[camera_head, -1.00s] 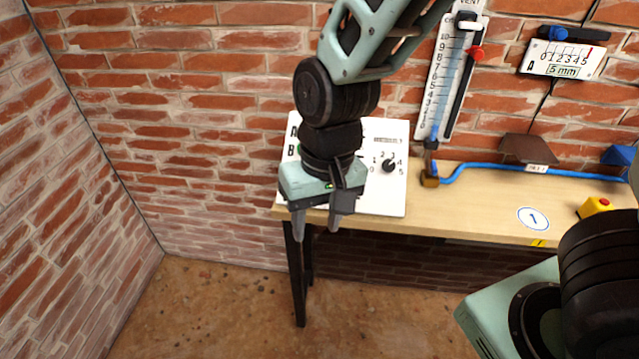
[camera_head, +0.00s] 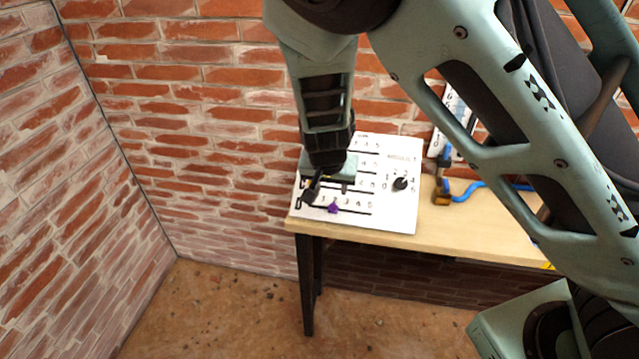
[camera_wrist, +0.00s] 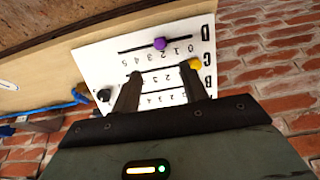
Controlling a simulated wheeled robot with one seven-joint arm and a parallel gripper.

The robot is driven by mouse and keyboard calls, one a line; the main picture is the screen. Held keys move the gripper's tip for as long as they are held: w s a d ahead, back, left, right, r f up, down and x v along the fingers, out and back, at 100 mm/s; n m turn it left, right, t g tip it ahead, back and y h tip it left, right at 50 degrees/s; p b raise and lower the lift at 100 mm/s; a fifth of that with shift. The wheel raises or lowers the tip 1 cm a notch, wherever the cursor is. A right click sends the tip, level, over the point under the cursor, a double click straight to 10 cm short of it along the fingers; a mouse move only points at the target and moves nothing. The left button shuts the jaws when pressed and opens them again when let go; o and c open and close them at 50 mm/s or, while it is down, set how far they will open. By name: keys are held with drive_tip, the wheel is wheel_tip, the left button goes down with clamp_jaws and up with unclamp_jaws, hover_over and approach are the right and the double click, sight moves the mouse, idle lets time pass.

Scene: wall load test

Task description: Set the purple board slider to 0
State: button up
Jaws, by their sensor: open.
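The purple slider (camera_head: 333,208) sits on row D, the lowest row of the white board (camera_head: 400,215), at about the 2 mark. It also shows in the wrist view (camera_wrist: 160,44), beyond my fingertips and roughly in line with the gap between them. My gripper (camera_head: 328,190) is above the board's left part, open and empty. In the wrist view its two fingers (camera_wrist: 163,76) are spread apart over row C. A yellow slider (camera_wrist: 194,65) is near the low end of row C, close to the right finger; I cannot tell if they touch.
A black dial (camera_head: 400,184) stands on the board's right part. The wooden table (camera_head: 450,228) extends right, with a blue hose (camera_head: 475,190) on it. Brick walls stand behind and at left. My arm hides much of the right side.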

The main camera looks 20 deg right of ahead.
sight(333, 206)
drive_tip(key=x, duration=1.1)
drive_tip(key=shift+c, duration=0.3)
